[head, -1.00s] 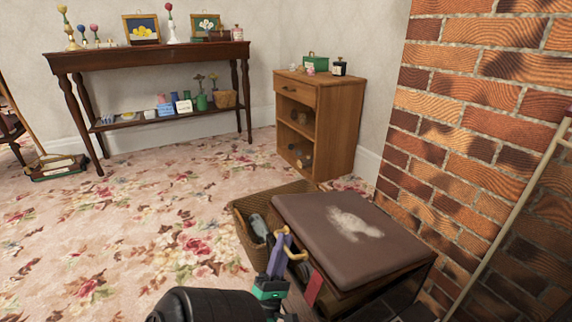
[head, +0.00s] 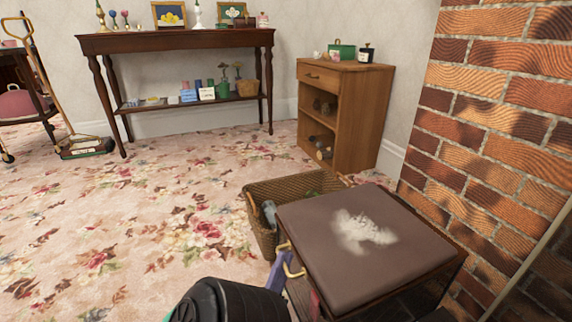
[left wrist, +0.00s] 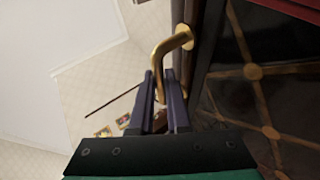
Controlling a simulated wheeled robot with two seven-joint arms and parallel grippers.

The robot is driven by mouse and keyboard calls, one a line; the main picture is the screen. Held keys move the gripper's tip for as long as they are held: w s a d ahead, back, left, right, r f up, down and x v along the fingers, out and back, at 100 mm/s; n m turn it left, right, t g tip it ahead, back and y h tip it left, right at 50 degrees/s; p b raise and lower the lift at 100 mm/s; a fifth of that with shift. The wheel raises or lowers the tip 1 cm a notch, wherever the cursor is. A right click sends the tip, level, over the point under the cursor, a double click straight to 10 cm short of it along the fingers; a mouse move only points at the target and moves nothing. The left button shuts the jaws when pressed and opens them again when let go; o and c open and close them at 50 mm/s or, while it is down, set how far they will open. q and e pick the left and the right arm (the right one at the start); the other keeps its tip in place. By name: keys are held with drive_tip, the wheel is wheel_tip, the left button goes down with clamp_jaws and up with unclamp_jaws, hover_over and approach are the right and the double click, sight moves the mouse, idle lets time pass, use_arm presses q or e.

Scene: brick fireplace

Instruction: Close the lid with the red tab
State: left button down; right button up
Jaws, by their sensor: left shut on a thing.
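A low brown box with a padded lid (head: 350,240), pale-smudged on top, stands at the lower right of the head view. A brass handle (head: 293,269) sticks out at the box's left side. My left gripper (head: 281,268) is at this handle. In the left wrist view its purple fingers (left wrist: 166,98) are shut around the end of the bent brass handle (left wrist: 172,48). I cannot tell how far open the lid is. My right gripper is out of view.
A wicker basket (head: 262,190) with things in it stands right behind the box. A brick wall (head: 510,110) closes off the right side. A wooden cabinet (head: 345,115) and a long console table (head: 180,45) stand farther back. Floral carpet (head: 130,220) is free on the left.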

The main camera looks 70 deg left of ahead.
use_arm(q)
drive_tip(key=shift+w+f+h, duration=0.1)
drive_tip(key=shift+f+h, duration=0.15)
drive_tip(key=shift+h, duration=0.05)
drive_tip(key=c, duration=0.9)
unclamp_jaws()
drive_tip(key=shift+f, duration=0.1)
